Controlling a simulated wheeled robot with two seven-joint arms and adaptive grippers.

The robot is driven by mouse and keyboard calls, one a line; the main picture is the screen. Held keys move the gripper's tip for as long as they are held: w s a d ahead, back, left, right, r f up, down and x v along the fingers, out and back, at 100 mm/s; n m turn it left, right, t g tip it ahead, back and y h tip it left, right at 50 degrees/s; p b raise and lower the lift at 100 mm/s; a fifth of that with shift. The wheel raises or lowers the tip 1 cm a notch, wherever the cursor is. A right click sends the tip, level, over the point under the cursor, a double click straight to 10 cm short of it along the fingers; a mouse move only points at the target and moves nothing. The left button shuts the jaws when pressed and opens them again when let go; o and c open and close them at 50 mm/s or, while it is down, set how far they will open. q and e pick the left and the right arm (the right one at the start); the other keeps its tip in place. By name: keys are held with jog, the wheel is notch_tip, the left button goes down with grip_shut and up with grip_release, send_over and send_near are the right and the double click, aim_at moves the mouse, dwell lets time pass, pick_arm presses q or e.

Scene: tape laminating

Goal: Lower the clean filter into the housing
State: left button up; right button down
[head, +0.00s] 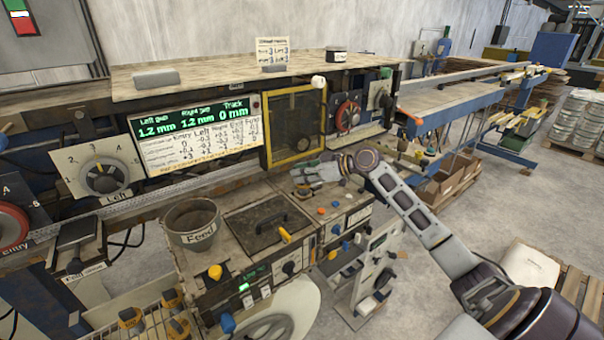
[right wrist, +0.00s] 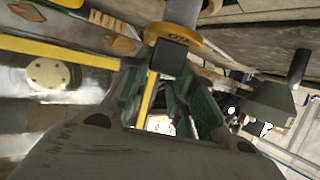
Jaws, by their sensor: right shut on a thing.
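My right gripper (head: 306,177) is above the back of the small bench, below the yellow-framed window. In the right wrist view its green-padded fingers (right wrist: 168,100) are shut on a dark block. Above the block are a yellow round collar (right wrist: 178,36) and a grey cylinder (right wrist: 183,10). This appears to be the clean filter (right wrist: 170,60), but its marking is too small to read. In the head view the held thing is too small to make out. I cannot tell which part is the housing. My left gripper is not in view.
A grey Feed bucket (head: 193,222) stands on the bench, left of a dark hatch with a handle (head: 265,222). The yellow-framed window (head: 295,122) rises behind my gripper. Knobs and buttons (head: 335,212) crowd the bench's right side. Open floor (head: 500,220) lies to the right.

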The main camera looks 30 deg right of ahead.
jog(key=shift+f+b, duration=0.8)
jog(key=shift+f, duration=0.45)
dwell(0.4)
jog(key=c, duration=1.1)
grip_release()
jog(key=shift+s, duration=0.1)
jog(key=shift+v, duration=5.95)
